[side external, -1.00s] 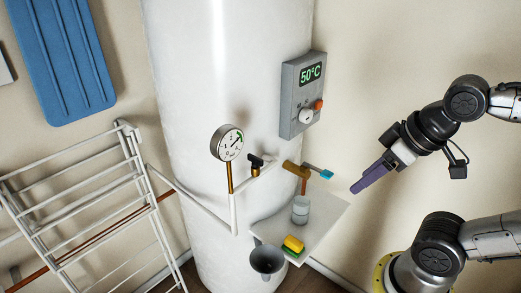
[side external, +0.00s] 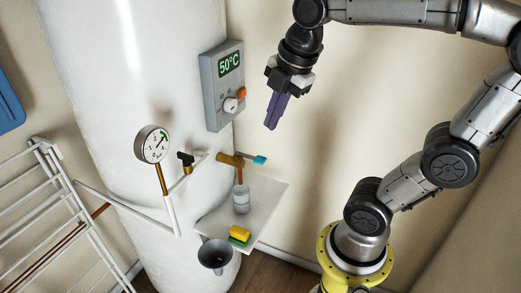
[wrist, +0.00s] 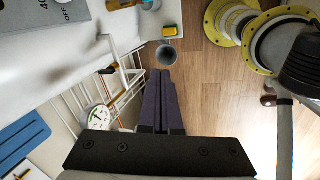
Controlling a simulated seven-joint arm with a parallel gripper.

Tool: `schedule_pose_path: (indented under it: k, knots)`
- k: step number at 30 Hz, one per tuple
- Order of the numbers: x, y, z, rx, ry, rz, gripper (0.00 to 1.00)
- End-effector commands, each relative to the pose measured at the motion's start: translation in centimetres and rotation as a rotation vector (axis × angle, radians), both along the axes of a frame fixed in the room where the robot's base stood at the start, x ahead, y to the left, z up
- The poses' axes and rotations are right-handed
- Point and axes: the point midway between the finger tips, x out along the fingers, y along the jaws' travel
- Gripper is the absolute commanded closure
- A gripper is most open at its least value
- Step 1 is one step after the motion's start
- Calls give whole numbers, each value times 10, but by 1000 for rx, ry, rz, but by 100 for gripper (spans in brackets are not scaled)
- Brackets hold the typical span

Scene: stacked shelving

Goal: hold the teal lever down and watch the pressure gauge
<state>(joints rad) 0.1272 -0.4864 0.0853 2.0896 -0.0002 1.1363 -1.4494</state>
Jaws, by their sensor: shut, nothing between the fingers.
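The teal lever (side external: 260,160) sticks out to the right from a brass valve (side external: 231,159) on the white tank's pipework in the side view. My gripper (side external: 271,127) has purple fingers pointing down, shut and empty. In the picture its tips are above and slightly right of the lever, with a visible gap; the depth between them is unclear. The round pressure gauge (side external: 152,144) stands on a brass stem left of the valve, its needle too small to read surely. The gauge also shows in the wrist view (wrist: 97,118), left of the shut fingers.
A grey control box (side external: 224,85) reading 50°C is on the tank (side external: 110,60). Below the valve, a shelf (side external: 268,190) holds a clear cup (side external: 241,199) and a yellow-green sponge (side external: 239,235). A dark funnel (side external: 214,254) is beside it. A white drying rack (side external: 60,220) stands left.

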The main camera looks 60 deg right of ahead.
Motion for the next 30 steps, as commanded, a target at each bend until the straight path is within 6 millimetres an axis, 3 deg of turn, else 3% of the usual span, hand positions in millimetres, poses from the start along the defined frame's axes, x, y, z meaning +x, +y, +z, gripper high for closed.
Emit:
schedule_pose_path:
  k: [7, 12, 20, 30]
  knots:
    - [54, -48, -3, -78, 161, 296, 100]
    - [81, -87, -21, -55, 248, 335, 100]
    - [88, -120, -49, -2, 317, 257, 100]
    - [87, -123, -50, 1, 319, 246, 100]
